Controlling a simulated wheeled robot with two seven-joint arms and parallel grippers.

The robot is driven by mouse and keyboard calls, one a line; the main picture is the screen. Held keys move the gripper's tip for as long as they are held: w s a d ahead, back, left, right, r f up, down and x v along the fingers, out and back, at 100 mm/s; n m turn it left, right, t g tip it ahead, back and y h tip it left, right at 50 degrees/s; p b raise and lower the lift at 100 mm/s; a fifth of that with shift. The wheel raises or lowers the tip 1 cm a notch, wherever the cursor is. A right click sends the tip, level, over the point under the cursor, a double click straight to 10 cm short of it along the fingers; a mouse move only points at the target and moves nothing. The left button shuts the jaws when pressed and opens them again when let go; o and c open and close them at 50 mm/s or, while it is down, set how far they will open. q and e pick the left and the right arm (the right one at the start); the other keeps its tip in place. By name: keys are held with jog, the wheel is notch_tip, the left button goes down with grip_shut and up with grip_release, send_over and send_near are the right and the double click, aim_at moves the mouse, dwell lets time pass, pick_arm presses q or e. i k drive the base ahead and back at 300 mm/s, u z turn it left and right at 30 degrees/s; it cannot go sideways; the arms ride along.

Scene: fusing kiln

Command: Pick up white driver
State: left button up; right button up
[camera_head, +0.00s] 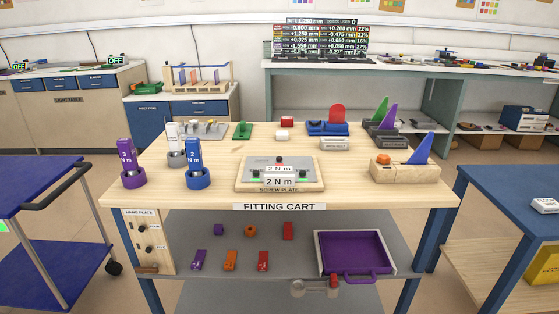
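The white driver (172,134) stands upright in a grey cup (177,159) on the left part of the wooden fitting cart top (225,205). A blue driver (194,153) in a blue cup (198,180) stands in front of it to the right. A purple driver (126,153) in a purple cup (134,180) stands to its front left. Neither of my grippers shows in the head view.
A grey fixture (208,129) stands close behind the white driver. The screw plate (280,174) lies at the middle of the cart top. A wooden block with a blue fin (405,171) stands at the right. A blue trolley (40,185) is at the left.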

aim_at(173, 132)
jog(key=u, duration=2.4)
jog(key=i, duration=1.5)
jog(key=z, duration=1.9)
